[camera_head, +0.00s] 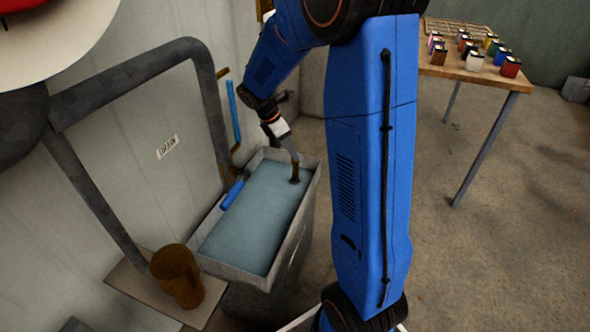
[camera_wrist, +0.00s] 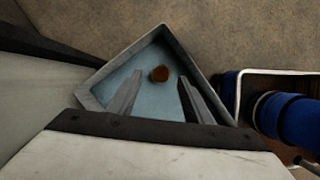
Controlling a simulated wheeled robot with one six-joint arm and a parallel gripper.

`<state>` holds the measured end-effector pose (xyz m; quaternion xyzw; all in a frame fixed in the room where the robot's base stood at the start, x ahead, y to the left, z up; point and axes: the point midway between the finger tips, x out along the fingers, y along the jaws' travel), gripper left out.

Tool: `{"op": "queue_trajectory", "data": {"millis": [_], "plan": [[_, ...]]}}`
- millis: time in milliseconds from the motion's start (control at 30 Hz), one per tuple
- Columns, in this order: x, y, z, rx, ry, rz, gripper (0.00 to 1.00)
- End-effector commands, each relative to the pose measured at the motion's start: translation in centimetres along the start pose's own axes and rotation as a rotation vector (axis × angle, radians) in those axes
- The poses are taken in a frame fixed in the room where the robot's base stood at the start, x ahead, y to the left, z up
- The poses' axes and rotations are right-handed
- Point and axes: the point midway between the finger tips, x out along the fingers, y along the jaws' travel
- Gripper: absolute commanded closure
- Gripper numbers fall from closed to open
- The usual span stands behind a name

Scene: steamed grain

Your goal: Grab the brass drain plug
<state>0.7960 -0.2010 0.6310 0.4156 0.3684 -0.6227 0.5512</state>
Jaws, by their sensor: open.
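The brass drain plug (camera_wrist: 159,74) shows in the wrist view as a small round brown top against the pale blue floor or water of the basin. In the head view the plug (camera_head: 294,179) is a small dark stub near the far right corner of the basin (camera_head: 218,264). My gripper (camera_head: 294,160) reaches down over that corner, close above the plug. In the wrist view my gripper (camera_wrist: 160,80) has its two fingers apart, with the plug between and slightly beyond their tips. I cannot tell the exact height gap. Nothing is held.
The basin's raised walls (camera_wrist: 215,65) stand close around my gripper. A blue-handled tool (camera_head: 232,194) rests at the left rim. A brown cylinder (camera_head: 178,277) stands on a board in front. A grey pipe (camera_head: 130,68) runs along the wall. A table (camera_head: 465,73) with several cans stands right.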

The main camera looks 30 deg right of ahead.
Motion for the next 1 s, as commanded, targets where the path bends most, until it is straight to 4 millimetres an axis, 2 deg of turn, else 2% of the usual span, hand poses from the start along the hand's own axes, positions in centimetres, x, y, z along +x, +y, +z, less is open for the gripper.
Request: {"op": "queue_trajectory", "data": {"millis": [33,200,467,733,1000], "plan": [[1.0,-0.1,0.0,0.000,-0.001,-0.005,0.54],[3.3,-0.1,0.0,0.000,0.000,-0.003,0.54],[4.9,-0.1,0.0,0.002,0.000,-0.002,0.54],[8.4,-0.3,0.0,0.002,0.000,-0.003,0.54],[9.5,-0.2,0.0,0.002,0.001,0.000,0.54]]}}
